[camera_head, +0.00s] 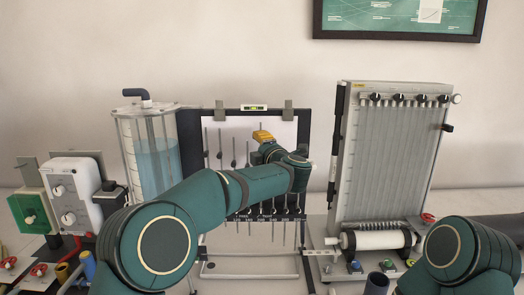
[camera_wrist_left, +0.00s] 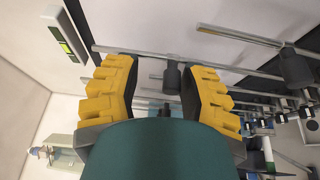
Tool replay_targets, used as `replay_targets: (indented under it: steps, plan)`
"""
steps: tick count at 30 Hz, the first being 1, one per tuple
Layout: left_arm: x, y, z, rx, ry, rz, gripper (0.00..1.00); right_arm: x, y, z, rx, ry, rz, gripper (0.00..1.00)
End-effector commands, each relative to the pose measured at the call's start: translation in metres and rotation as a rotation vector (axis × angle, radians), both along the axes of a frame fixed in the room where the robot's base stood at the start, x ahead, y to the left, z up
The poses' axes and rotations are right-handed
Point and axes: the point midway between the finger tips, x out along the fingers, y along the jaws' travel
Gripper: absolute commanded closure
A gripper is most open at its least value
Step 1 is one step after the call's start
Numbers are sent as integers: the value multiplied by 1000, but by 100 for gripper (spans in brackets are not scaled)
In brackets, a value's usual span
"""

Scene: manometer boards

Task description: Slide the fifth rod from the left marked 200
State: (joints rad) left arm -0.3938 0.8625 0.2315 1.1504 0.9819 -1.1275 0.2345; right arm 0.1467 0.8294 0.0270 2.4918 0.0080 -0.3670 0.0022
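The white board (camera_head: 225,127) in a dark frame stands upright at the middle of the head view, with several thin vertical rods (camera_head: 219,140) carrying dark sliders. My left arm crosses in front and hides the board's middle and right rods. My left gripper (camera_head: 263,137), with yellow finger pads, is at the board's upper right. In the left wrist view, my left gripper (camera_wrist_left: 162,70) is open. A rod with a dark slider (camera_wrist_left: 172,76) shows between the fingers, with no clear contact. My right gripper is out of view.
A tall manometer panel (camera_head: 390,150) stands right of the board. A clear water cylinder (camera_head: 153,155) stands to its left, with a white instrument box (camera_head: 75,195) and a green one (camera_head: 33,212) further left. A wall stands close behind.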

Motion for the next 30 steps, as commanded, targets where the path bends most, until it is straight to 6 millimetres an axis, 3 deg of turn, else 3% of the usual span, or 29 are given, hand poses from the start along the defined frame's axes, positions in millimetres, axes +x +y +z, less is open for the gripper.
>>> replay_targets:
  steps: [10, 14, 24, 30]
  plan:
    - [-2, -4, -5, 1, 9, -6, 55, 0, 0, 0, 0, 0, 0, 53]
    - [-12, -9, -5, 1, 10, -9, 55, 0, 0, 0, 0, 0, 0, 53]
    - [-73, -33, -4, 1, 8, -8, 55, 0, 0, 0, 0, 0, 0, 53]
    - [-100, -43, -4, -1, 7, -4, 55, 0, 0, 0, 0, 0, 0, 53]
